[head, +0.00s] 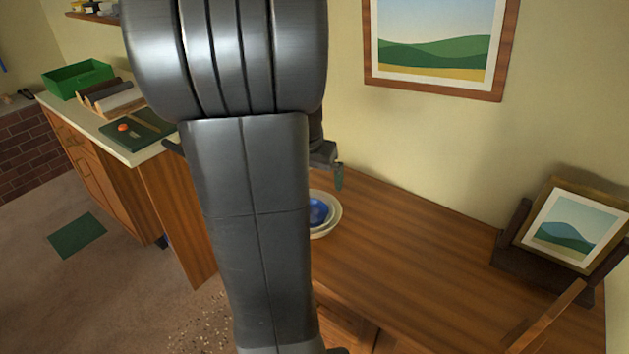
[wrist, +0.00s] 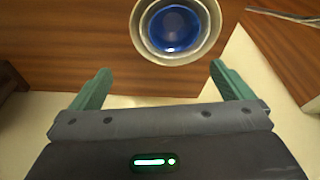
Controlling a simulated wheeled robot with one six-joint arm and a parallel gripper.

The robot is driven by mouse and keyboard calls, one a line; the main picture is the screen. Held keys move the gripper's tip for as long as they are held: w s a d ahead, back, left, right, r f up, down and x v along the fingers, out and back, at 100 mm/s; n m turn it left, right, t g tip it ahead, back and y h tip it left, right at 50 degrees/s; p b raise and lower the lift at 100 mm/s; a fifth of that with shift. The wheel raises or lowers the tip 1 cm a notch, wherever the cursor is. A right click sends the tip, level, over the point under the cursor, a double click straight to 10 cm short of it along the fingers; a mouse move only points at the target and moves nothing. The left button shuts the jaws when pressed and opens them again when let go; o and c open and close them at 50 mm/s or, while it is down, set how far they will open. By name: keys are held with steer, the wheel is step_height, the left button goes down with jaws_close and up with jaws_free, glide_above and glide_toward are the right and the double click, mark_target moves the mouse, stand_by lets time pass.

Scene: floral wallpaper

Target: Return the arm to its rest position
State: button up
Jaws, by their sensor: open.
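My arm fills the middle of the head view and hides much of the scene behind it. My gripper (wrist: 160,83) is open and empty in the wrist view, with its two green fingers well apart. In the head view, one green fingertip (head: 339,178) shows to the right of my arm, above the wooden table (head: 420,250). A blue bowl (wrist: 174,27) sits inside a pale dish (wrist: 215,22) on the table, beyond the fingers and apart from them. In the head view the blue bowl (head: 317,212) is partly hidden by my arm.
A framed picture (head: 575,228) stands in a dark holder at the table's right. A counter (head: 140,155) on the left holds a green bin (head: 78,79) and a dark green board (head: 137,130). A green mat (head: 77,236) lies on the floor. The table's middle is clear.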

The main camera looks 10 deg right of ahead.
stand_by(0.3)
steer(key=b+x, duration=0.1)
steer(key=x, duration=1.1)
steer(key=shift+w+f, duration=0.1)
steer(key=shift+f, duration=0.3)
steer(key=shift+r+p, duration=0.3)
steer(key=shift+r, duration=0.15)
